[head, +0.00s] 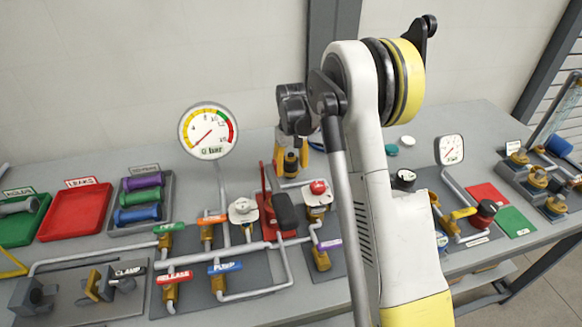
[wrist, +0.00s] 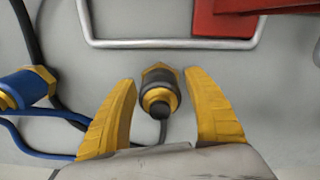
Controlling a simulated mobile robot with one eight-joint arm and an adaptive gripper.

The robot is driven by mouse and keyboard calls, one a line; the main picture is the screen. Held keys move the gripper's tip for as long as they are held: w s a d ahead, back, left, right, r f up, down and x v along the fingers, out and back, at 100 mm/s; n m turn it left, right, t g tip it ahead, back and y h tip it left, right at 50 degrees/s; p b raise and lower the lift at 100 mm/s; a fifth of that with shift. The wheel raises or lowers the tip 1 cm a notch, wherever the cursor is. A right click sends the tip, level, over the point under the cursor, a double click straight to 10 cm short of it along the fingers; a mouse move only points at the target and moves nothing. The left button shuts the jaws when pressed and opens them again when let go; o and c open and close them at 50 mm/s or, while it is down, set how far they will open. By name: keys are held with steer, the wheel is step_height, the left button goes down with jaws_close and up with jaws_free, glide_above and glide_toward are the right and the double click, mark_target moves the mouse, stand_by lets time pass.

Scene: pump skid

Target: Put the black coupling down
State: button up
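The black coupling (wrist: 160,92), dark with a brass hex collar and a black hose at its near end, sits between the fingers of my gripper (wrist: 160,78) in the wrist view. The two yellow fingers are spread, with a visible gap on each side of the coupling, so the gripper is open around it. In the head view my gripper (head: 290,158) points down at the back of the bench, with the coupling (head: 291,163) partly hidden between the fingers. Whether the coupling touches the bench is hard to tell.
A blue coupling (wrist: 27,87) with blue hose lies left of the fingers in the wrist view. A metal wire handle (wrist: 170,43) and a red part (wrist: 235,22) are ahead. The gauge (head: 208,131), pipes and red lever (head: 268,197) stand near the gripper.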

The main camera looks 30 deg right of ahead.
steer(key=shift+r, duration=0.1)
step_height(320, 180, up, 12)
steer(key=p, duration=0.4)
steer(key=shift+s+a+r, duration=0.1)
steer(key=shift+s, duration=0.05)
steer(key=s+a+r+t, duration=0.3)
steer(key=s+a+r, duration=0.4)
steer(key=s+r, duration=0.45)
steer(key=s+a+t, duration=0.1)
steer(key=s+a, duration=0.1)
steer(key=s, duration=0.3)
steer(key=s+a+f+t, duration=0.1)
steer(key=s+a, duration=0.1)
steer(key=s, duration=0.4)
steer(key=s+a+f+t, duration=0.1)
steer(key=s, duration=0.5)
steer(key=shift+a+t, duration=0.3)
steer(key=shift+a, duration=0.1)
steer(key=shift+s+a+f, duration=0.15)
steer(key=shift+s+f, duration=0.2)
steer(key=shift+f, duration=0.05)
